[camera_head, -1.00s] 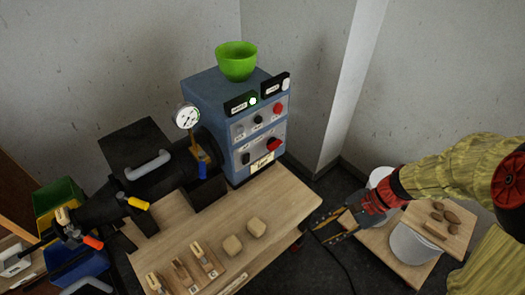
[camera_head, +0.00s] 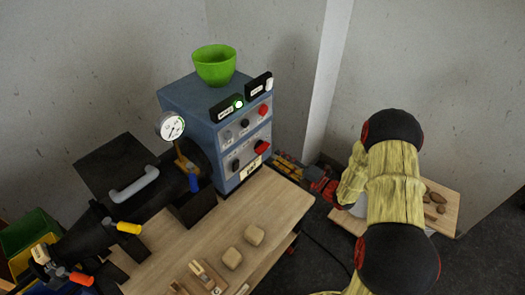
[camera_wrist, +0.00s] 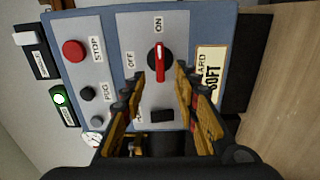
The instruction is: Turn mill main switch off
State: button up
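The blue control cabinet (camera_head: 207,103) stands at the back of the wooden table. Its red rotary switch (camera_head: 261,147) is low on the right of the front panel. In the wrist view, the switch (camera_wrist: 160,62) is a red handle on a black round base, lined up toward the ON label, with the OFF label to its left. My gripper (camera_head: 287,166) is just right of the cabinet. In the wrist view, my gripper (camera_wrist: 159,76) is open, its fingertips on either side of the switch's line and apparently short of it. It holds nothing.
A red STOP button (camera_wrist: 75,51) and dark smaller knobs share the panel. A green lamp (camera_wrist: 59,98) is lit. A green bowl (camera_head: 214,66) stands on the cabinet. A black machine with a gauge (camera_head: 171,126) is to the left. Two tan blocks (camera_head: 243,246) lie on the table.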

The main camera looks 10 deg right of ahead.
aim_at(266, 150)
jog(key=b+x, duration=0.2)
jog(key=x, duration=0.5)
jog(key=shift+w+a, duration=0.25)
jog(key=c, duration=0.4)
jog(key=c, duration=0.3)
grip_shut()
